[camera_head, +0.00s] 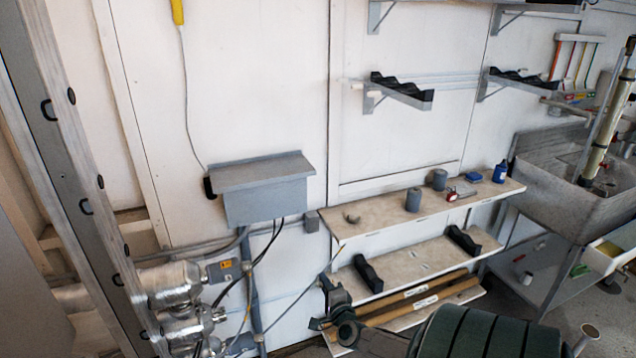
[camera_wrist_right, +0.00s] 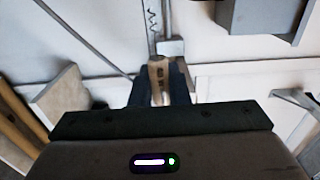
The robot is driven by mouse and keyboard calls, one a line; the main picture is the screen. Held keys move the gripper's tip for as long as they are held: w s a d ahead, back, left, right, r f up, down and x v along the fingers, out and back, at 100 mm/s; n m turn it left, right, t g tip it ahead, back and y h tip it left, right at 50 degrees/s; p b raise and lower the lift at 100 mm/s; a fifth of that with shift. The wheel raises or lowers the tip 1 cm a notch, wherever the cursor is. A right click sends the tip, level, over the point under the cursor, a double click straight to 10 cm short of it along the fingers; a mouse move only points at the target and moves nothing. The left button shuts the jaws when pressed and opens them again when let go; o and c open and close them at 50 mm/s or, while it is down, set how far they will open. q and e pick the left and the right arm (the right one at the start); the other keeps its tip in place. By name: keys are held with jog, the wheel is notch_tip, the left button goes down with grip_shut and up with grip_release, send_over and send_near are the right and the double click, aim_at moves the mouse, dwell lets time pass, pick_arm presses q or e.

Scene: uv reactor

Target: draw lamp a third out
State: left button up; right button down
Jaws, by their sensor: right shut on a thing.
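Shiny steel reactor vessels (camera_head: 172,283) with fittings stand at the lower left in the head view. I cannot pick out the lamp for certain. My right gripper (camera_head: 326,288) is in front of the lower shelves, to the right of the vessels and apart from them. In the right wrist view its dark fingers (camera_wrist_right: 160,92) are shut on a tan wooden handle (camera_wrist_right: 158,72). A thin spiral wire (camera_wrist_right: 152,28) shows beyond the handle; whether they are joined is hard to tell. My left gripper is not in view.
A grey box (camera_head: 267,196) hangs on the wall above the vessels. The wooden shelf (camera_head: 385,217) holds grey cylinders (camera_head: 413,200) and a blue bottle (camera_head: 500,172). Black cradles (camera_head: 402,91) sit on wall brackets. A sink (camera_head: 560,165) is at the right; a metal ladder-like post (camera_head: 75,175) at the left.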

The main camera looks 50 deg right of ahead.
jog(key=shift+s+d, duration=0.1)
jog(key=shift+d, duration=0.1)
jog(key=c, duration=1.3)
grip_release()
jog(key=v, duration=1)
jog(key=shift+s+a, duration=0.2)
jog(key=shift+s, duration=0.15)
